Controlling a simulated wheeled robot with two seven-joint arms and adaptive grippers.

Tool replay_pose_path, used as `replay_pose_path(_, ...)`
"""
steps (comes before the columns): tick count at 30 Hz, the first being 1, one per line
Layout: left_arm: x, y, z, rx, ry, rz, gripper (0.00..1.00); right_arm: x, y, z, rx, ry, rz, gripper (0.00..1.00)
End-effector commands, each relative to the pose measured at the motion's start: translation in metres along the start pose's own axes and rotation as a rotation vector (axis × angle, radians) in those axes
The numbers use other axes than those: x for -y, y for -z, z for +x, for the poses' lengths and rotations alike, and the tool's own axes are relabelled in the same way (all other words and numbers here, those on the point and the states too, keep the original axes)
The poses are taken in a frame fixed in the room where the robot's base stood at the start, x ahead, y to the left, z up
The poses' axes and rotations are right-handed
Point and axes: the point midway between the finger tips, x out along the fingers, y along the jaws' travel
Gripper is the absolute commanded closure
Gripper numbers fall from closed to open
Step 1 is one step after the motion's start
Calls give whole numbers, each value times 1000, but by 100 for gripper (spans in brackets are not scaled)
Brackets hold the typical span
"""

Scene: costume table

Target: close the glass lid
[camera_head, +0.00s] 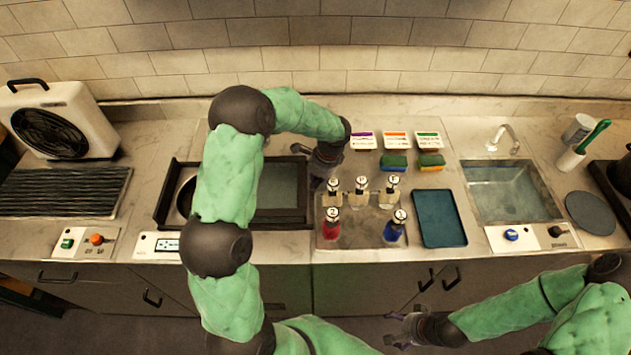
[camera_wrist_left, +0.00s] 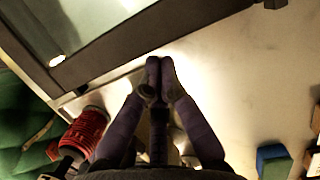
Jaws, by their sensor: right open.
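The glass lid (camera_head: 278,186) is a grey-green pane in a dark frame, lying flat over the right part of a black-framed unit (camera_head: 258,222) on the counter. A dark round edge shows at the unit's left; my left arm hides much of the middle. The lid's pane also shows at top left in the left wrist view (camera_wrist_left: 95,20). My left gripper (camera_head: 317,180) is beside the frame's right edge. In the wrist view its fingertips (camera_wrist_left: 160,72) are together with nothing between them, close to the frame. My right gripper (camera_head: 393,330) is open and empty, low in front of the cabinets.
Several bottles, including a red one (camera_head: 331,226) and a blue one (camera_head: 395,226), stand on a grey tray (camera_head: 350,240) just right of the unit. Sponges (camera_head: 394,162) and small labelled boxes (camera_head: 396,140) lie behind. A blue tray (camera_head: 440,218) and a sink (camera_head: 510,190) are farther right.

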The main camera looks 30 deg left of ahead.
Motion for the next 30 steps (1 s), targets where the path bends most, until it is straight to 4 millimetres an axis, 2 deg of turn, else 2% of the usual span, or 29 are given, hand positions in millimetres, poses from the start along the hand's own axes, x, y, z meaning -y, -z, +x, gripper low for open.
replay_pose_path(5, 0, -17, 4, 1, -2, -3, 100, 1, 0, -2, 0, 0, 0, 21)
replay_pose_path(8, 0, -37, 8, 2, -1, -6, 100, 1, 0, -3, 0, 0, 0, 21)
replay_pose_path(21, -1, -157, 38, 2, -2, -6, 100, 6, 0, -15, 0, 0, 0, 21)
replay_pose_path(27, -1, -194, 48, 2, -2, -4, 100, 7, -1, -20, 0, 0, 0, 21)
replay_pose_path(30, 0, -206, 50, 2, -1, -3, 100, 8, -1, -21, 0, 0, 0, 21)
